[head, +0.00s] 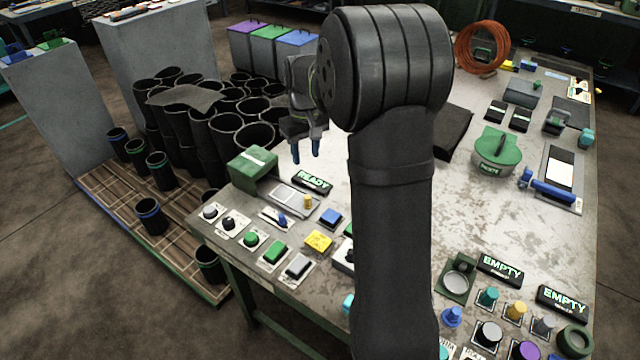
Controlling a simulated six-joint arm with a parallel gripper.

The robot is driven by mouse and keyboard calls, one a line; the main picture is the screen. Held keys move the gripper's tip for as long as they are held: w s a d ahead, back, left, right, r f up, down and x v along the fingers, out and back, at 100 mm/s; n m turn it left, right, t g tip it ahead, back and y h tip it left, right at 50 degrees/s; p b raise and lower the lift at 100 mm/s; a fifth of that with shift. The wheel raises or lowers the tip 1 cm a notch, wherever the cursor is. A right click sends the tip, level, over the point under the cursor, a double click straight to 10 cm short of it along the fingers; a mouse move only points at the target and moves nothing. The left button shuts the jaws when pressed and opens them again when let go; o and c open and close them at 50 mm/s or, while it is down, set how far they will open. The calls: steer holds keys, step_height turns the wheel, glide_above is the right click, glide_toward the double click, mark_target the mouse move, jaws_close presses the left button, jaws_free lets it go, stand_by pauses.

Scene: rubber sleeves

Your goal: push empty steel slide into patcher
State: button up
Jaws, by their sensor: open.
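A green box-shaped machine (253,168), which looks like the patcher, stands at the table's left back corner. A flat pale steel slide (291,197) sticks out from its front right side, with a yellow knob (308,201) at its outer end. No item shows on the slide. My gripper (306,151) is open, its two blue fingertips pointing down with nothing visible between them. In the picture it hangs above and slightly right of the green machine and slide, apart from both. My arm hides the middle of the table.
A "READY" sign (312,182) sits beside the slide. Buttons and knobs, including a green button (275,251), lie in front. Black rubber sleeves (190,110) stand at left. A green-lidded round device (495,150) and two "EMPTY" signs (500,269) are at right.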

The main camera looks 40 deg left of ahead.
mark_target(307, 196)
step_height(307, 196, down, 17)
steer(key=shift+r, duration=0.1)
stand_by(0.3)
steer(key=shift+a, duration=0.1)
jaws_close()
